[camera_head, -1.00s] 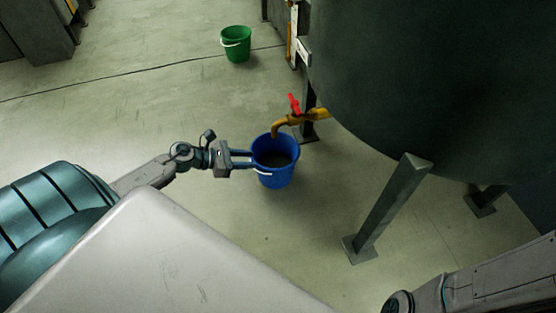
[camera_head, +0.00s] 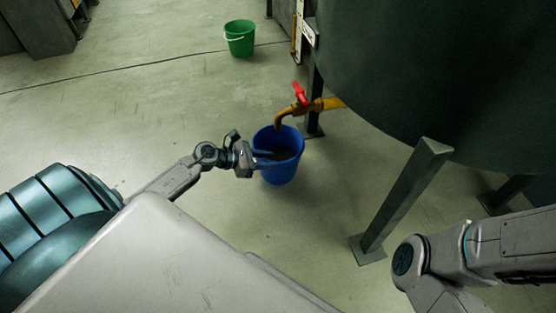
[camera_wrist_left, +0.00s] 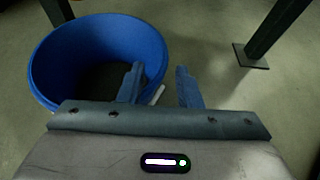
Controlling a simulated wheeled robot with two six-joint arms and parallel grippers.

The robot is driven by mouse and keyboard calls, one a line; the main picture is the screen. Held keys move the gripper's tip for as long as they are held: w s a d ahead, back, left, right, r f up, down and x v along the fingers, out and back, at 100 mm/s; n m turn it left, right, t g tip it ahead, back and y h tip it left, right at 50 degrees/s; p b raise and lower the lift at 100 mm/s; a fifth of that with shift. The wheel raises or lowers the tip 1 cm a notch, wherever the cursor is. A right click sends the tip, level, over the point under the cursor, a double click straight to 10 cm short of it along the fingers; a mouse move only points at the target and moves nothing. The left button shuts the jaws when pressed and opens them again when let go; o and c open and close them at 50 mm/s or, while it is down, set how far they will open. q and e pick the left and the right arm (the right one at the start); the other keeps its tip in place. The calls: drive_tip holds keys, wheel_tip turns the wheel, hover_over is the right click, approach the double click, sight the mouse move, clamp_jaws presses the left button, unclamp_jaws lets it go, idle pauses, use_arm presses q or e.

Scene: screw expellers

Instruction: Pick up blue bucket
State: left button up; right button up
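The blue bucket (camera_head: 284,174) stands upright on the floor under a yellow tap (camera_head: 300,110) with a red handle. Dark contents or a shaded inside show in it. My left gripper (camera_head: 266,158) is at the bucket's left rim. In the left wrist view, the bucket (camera_wrist_left: 60,60) fills the left side. The left gripper's fingers (camera_wrist_left: 160,88) are apart there: one over the bucket's inside, the other outside the rim. A bit of the white handle shows between them. I cannot tell whether either finger touches the wall. My right gripper is out of view.
A large dark tank (camera_head: 440,70) overhangs the right side, with a support leg (camera_head: 405,200) right of the bucket. A green bucket (camera_head: 240,40) stands farther back. The floor left of and behind the blue bucket is clear.

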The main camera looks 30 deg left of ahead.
use_arm(q)
drive_tip(key=b+x, duration=0.2)
drive_tip(key=x, duration=0.2)
drive_tip(key=shift+f, duration=0.1)
drive_tip(key=shift+w+d+f+b, duration=0.1)
drive_tip(key=shift+w+d+b, duration=0.1)
drive_tip(key=shift+w+b, duration=0.1)
clamp_jaws()
drive_tip(key=shift+s, duration=0.1)
idle(0.9)
